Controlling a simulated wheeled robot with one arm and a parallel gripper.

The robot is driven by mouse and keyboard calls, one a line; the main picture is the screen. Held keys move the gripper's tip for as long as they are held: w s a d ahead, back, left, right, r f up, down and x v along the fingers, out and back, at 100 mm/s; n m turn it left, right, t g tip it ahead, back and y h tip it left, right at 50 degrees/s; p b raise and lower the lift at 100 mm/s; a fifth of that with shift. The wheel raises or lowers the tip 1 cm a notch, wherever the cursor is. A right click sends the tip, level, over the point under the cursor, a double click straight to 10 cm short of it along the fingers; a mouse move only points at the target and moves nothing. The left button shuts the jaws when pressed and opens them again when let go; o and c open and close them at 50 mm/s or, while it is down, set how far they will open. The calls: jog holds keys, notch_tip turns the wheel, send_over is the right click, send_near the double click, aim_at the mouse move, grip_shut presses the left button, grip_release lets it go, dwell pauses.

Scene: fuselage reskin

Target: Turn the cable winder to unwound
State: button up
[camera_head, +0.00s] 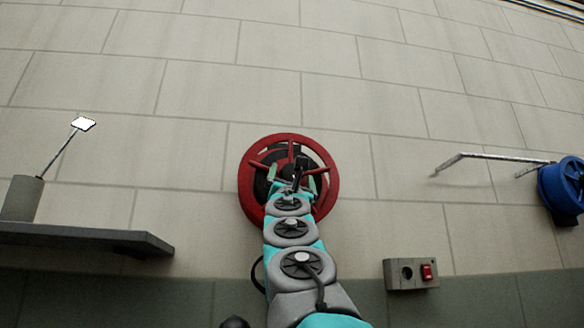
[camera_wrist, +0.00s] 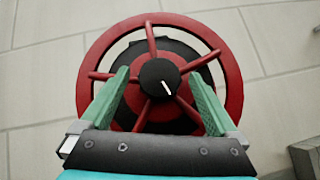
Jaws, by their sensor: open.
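The cable winder is a red spoked wheel (camera_head: 244,185) mounted on the wall, with a darker drum behind it. In the wrist view the red wheel (camera_wrist: 232,75) fills the middle, and its black hub (camera_wrist: 160,77) bears a white line slanting from upper left to lower right. My gripper (camera_head: 291,180) is in front of the wheel. In the wrist view its green fingers (camera_wrist: 160,82) are spread wide, one on each side of the hub, with nothing held. I cannot tell whether the fingertips touch the wheel or spokes. My arm hides the wheel's lower part in the head view.
A grey switch box (camera_head: 398,281) with a red switch is on the wall at lower right. A blue reel (camera_head: 562,188) and a metal bar (camera_head: 490,156) are at far right. A grey shelf (camera_head: 80,236) with a grey holder (camera_head: 22,197) is at left. The wall around the wheel is clear.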

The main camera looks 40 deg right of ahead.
jog(key=shift+w+d+r, duration=0.1)
jog(key=shift+w, duration=0.05)
jog(key=c, duration=1.4)
